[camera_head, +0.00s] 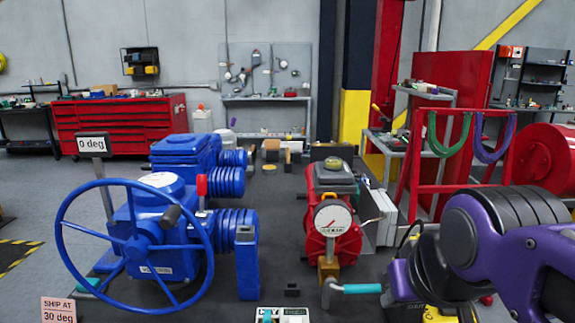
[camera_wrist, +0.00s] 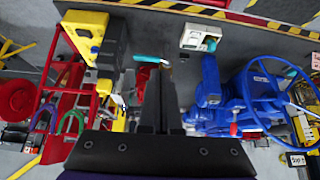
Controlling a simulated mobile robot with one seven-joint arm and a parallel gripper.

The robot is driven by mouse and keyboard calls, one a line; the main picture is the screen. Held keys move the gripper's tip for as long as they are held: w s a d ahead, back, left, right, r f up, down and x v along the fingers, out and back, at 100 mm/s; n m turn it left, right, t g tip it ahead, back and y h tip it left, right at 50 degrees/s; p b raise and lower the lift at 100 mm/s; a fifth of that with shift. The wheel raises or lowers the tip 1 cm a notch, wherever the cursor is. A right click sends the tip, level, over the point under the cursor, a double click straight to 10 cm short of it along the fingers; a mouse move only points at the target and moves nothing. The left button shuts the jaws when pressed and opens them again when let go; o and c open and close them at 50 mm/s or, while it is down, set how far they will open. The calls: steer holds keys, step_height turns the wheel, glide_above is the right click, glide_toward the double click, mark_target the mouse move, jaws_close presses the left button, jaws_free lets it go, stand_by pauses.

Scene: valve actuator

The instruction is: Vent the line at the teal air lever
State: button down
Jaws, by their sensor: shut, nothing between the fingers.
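The teal air lever (camera_head: 360,288) lies roughly level at the lower right of the head view, beside a grey bent pipe below the red gauge unit (camera_head: 318,245). It also shows in the wrist view as a short teal bar (camera_wrist: 147,59) near the ends of my fingers. My gripper (camera_wrist: 160,70) is shut and empty, its dark fingers together. The lever appears just beyond or beside the fingertips; I cannot tell whether they touch. In the head view my arm comes in from the right, and the fingertips cannot be made out.
A blue valve actuator with a large handwheel (camera_head: 133,240) stands at left, with signs reading "0 deg" and "SHIP AT 30 deg". A white box with a teal part (camera_wrist: 200,38) sits near the bench edge. A red rack (camera_head: 463,165) with green and purple loops stands behind my arm.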

steer(key=s+f, duration=0.1)
steer(key=s+a+f+g, duration=0.1)
steer(key=shift+s, duration=0.35)
steer(key=shift+d+m, duration=0.2)
steer(key=shift+m, duration=0.1)
stand_by(0.5)
